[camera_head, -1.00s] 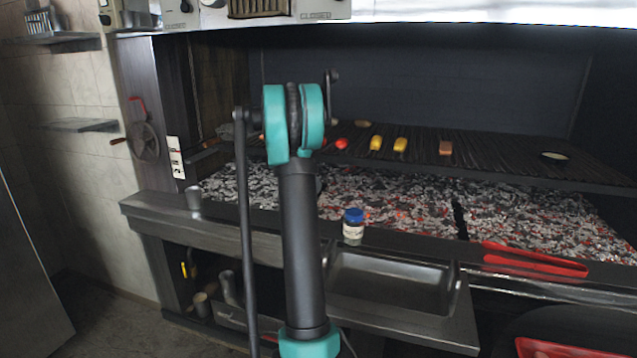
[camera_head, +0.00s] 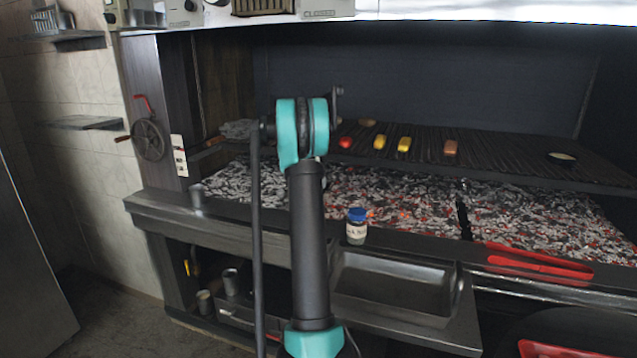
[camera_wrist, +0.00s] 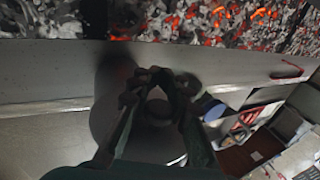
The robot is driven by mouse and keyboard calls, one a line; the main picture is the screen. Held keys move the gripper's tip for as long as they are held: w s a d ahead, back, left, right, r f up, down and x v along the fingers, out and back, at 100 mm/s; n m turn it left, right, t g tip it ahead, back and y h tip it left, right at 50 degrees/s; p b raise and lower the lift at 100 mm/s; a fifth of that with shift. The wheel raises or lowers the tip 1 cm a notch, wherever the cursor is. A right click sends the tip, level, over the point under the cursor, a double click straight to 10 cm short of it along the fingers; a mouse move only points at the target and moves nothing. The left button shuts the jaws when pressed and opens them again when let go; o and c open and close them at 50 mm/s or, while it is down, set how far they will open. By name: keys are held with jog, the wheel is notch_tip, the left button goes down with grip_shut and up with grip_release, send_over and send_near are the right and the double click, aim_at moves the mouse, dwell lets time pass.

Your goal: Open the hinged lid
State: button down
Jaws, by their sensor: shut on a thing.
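My gripper (camera_wrist: 154,76) shows in the wrist view, with its dark fingers drawn together over a grey, rounded metal thing (camera_wrist: 148,132) at the front ledge. It is shut on part of this thing, but the fingers hide the contact. I cannot tell from the frames which part is the hinged lid or whether it is raised. In the head view my own arm stands in the middle and hides my gripper and whatever it holds. A jar with a blue cap (camera_head: 357,226) stands on the ledge just right of my arm.
A metal cup (camera_head: 197,196) stands at the ledge's left end. Red tongs (camera_head: 538,263) lie on the right. A dark tray (camera_head: 392,286) sits below the ledge. Glowing coals (camera_head: 390,198) lie behind, under a grill rack (camera_head: 500,158) with food. A crank wheel (camera_head: 149,139) is at the left.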

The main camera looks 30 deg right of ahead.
jog(key=c, duration=1.5)
grip_release()
jog(key=v, duration=1.2)
jog(key=shift+d, duration=0.1)
